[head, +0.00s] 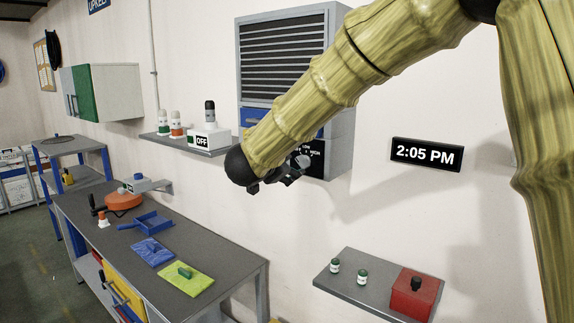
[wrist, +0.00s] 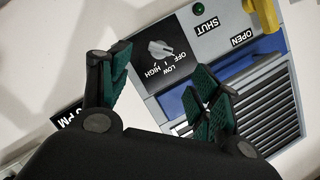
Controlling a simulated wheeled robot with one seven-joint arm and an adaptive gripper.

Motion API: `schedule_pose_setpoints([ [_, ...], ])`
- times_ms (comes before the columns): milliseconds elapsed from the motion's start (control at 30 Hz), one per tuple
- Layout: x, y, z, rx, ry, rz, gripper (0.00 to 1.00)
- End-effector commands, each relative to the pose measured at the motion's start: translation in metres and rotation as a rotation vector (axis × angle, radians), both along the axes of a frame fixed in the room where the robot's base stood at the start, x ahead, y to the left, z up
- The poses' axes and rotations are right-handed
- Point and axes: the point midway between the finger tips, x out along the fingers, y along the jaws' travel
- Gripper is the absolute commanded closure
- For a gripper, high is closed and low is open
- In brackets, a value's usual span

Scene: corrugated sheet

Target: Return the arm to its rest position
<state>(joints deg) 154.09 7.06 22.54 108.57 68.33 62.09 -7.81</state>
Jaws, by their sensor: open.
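My gripper (wrist: 160,98) is open and empty in the wrist view, its two green-padded fingers spread apart. In the head view my arm reaches in from the upper right, and the gripper (head: 276,182) hangs in front of the lower part of a grey wall unit (head: 345,140). The unit's knob (wrist: 160,48) sits on a black panel marked OFF, LOW and HIGH, and shows between and beyond the fingers. I cannot tell how far the fingers are from it. The knob also shows in the head view (head: 302,160), just right of the gripper.
A wall shelf (head: 190,146) holds bottles and an OFF box. A workbench (head: 225,250) with tools stands at left. A lower shelf (head: 350,290) holds two small jars and a red box (head: 412,294). A clock (head: 426,154) hangs at right. The wall between clock and lower shelf is bare.

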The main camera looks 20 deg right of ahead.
Motion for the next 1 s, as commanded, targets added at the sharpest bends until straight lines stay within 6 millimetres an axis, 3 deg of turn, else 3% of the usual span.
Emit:
schedule_pose_setpoints([
  [167, 0.001, -0.001, -0.009, -0.006, 0.009, 0.004, 0.38],
  [267, 0.002, -0.002, -0.039, -0.028, 0.039, 0.027, 0.38],
  [467, 0.000, -0.006, -0.147, -0.106, 0.156, 0.119, 0.38],
  [667, -0.018, -0.008, -0.262, -0.175, 0.290, 0.233, 0.38],
  [867, -0.052, -0.011, -0.372, -0.225, 0.432, 0.354, 0.38],
  [1000, -0.085, -0.012, -0.446, -0.248, 0.536, 0.443, 0.38],
])
